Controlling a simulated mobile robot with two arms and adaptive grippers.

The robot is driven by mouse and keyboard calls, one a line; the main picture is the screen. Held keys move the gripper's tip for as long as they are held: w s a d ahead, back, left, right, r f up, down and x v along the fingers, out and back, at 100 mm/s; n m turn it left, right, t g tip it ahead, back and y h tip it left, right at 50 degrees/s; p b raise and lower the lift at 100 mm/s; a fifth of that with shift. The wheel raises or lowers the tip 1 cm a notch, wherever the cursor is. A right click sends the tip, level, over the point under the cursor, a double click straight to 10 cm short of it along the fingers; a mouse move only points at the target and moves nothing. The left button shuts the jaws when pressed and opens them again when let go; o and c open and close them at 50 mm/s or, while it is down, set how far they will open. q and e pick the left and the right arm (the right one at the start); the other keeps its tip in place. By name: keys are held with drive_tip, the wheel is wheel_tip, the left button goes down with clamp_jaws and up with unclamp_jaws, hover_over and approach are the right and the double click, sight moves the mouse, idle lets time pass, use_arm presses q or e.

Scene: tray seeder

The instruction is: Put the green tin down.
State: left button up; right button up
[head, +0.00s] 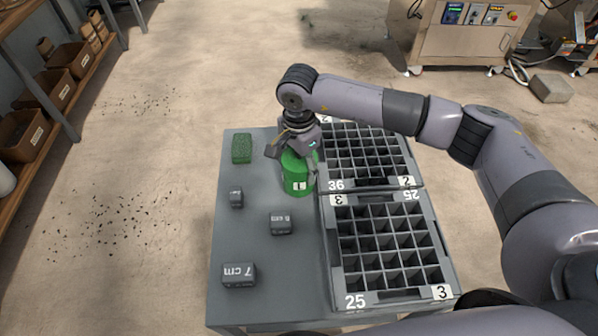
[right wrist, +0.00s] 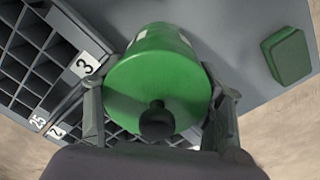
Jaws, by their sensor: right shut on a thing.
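The green tin (head: 297,180) is upright, with a white label on its side, at the left edge of the two seed trays in the head view. My right gripper (head: 298,156) is shut on the tin from above. In the right wrist view the tin (right wrist: 160,85) sits between the two fingers (right wrist: 160,110), and its lid with a dark knob faces the camera. I cannot tell whether the tin's base touches the table. My left gripper is not in view.
The grey table (head: 240,220) holds a green block (head: 241,148) at the back left and dark blocks, including one marked 7 cm (head: 238,275). The far tray (head: 412,165) and near tray (head: 338,272) fill the right side. Bare table lies left of the tin.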

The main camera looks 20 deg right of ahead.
drive_tip(key=shift+f, duration=2.05)
drive_tip(key=o, duration=1.6)
drive_tip(key=shift+c, duration=0.2)
